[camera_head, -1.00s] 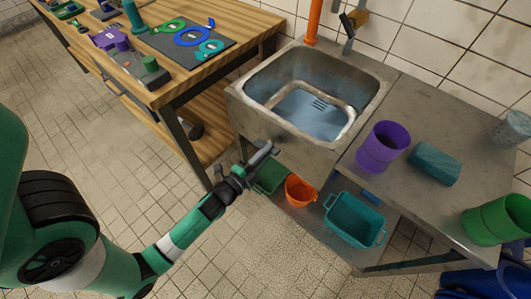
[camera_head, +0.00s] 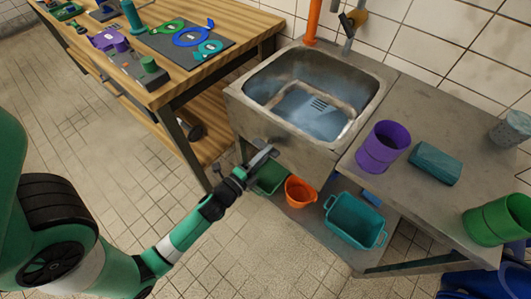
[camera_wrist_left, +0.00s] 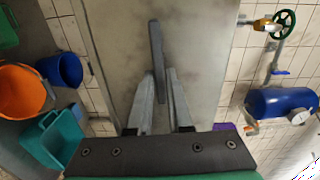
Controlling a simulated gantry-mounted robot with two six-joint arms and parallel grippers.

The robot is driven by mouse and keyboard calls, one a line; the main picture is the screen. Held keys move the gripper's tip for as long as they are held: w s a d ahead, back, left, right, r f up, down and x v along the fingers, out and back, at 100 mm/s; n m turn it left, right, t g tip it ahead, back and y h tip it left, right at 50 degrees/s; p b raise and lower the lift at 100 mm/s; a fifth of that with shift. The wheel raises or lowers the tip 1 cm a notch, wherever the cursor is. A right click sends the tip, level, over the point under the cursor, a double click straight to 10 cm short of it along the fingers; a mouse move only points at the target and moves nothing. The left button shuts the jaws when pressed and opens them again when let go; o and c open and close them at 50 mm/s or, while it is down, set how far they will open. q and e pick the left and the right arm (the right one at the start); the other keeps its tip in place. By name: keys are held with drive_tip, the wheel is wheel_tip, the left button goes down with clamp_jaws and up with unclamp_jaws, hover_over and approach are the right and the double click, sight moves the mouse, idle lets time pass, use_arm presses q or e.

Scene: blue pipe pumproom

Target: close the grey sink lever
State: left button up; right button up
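The grey sink lever (camera_wrist_left: 156,45) is a flat bar on the front of the steel sink (camera_head: 245,110). In the left wrist view it runs up the picture, with its lower end between my finger tips. My left gripper (camera_wrist_left: 160,85) has a finger on each side of the lever, close against it; it looks shut on it. In the head view the left gripper (camera_head: 262,157) is at the sink's front face, and it partly hides the lever. The basin holds bluish water (camera_head: 305,108). My right gripper is in neither view.
Below the sink are a green bin (camera_head: 270,178), an orange bucket (camera_head: 300,191) and a teal crate (camera_head: 355,222). A purple cup (camera_head: 382,148) and a teal block (camera_head: 435,165) stand on the counter right of the basin. A wooden workbench (camera_head: 250,22) is at the left.

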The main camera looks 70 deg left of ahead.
use_arm(q)
drive_tip(key=o, duration=0.3)
drive_tip(key=shift+o, duration=0.2)
drive_tip(key=b+v, duration=0.5)
drive_tip(key=v, duration=0.6)
drive_tip(key=shift+s+d, duration=0.15)
drive_tip(key=shift+s, duration=0.15)
